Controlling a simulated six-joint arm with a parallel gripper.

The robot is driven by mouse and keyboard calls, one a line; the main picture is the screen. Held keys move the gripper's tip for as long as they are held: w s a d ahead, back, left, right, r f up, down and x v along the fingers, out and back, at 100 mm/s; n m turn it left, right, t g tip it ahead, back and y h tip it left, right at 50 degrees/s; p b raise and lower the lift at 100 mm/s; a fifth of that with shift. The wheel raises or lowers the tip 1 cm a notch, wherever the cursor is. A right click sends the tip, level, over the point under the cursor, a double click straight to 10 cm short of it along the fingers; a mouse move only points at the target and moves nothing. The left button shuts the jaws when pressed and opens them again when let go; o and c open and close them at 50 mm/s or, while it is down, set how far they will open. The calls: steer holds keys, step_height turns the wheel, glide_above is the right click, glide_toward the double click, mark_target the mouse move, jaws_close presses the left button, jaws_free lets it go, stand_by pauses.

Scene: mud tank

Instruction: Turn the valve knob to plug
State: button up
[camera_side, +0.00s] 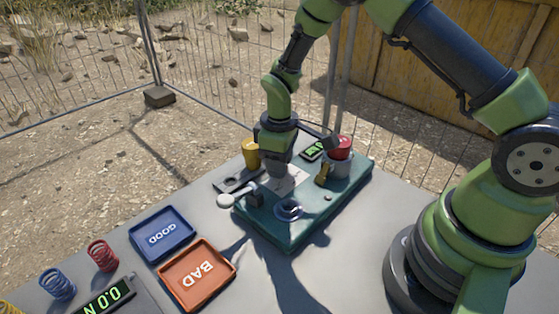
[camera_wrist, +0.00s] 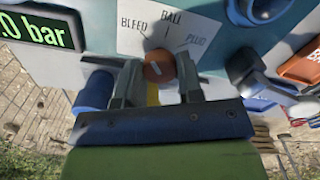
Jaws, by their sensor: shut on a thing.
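The valve knob (camera_wrist: 158,67) is a round orange knob with a pale line on its face, seen in the wrist view. It sits below a white dial plate (camera_wrist: 150,22) lettered BLEED, BALL and PLUG from left to right. My gripper (camera_wrist: 159,72) is shut on the knob, one finger on each side of it. I cannot tell exactly which label the pale line points at. In the side view my gripper (camera_side: 277,165) points down over the teal valve panel (camera_side: 300,232) and hides the knob; part of the white plate (camera_side: 292,180) shows beside it.
A white-tipped lever (camera_side: 226,200), a yellow part (camera_side: 250,148) and a red-topped part (camera_side: 341,147) stand close around my gripper. A green-digit display (camera_side: 312,152) is behind. The blue GOOD tray (camera_side: 188,225), orange BAD tray (camera_side: 229,278) and several springs are left of the panel.

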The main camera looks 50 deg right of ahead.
steer(key=m, duration=0.4)
steer(key=shift+m, duration=0.3)
steer(key=m, duration=0.4)
steer(key=shift+m, duration=0.3)
steer(key=m, duration=0.4)
steer(key=shift+m, duration=2)
steer(key=o, duration=0.9)
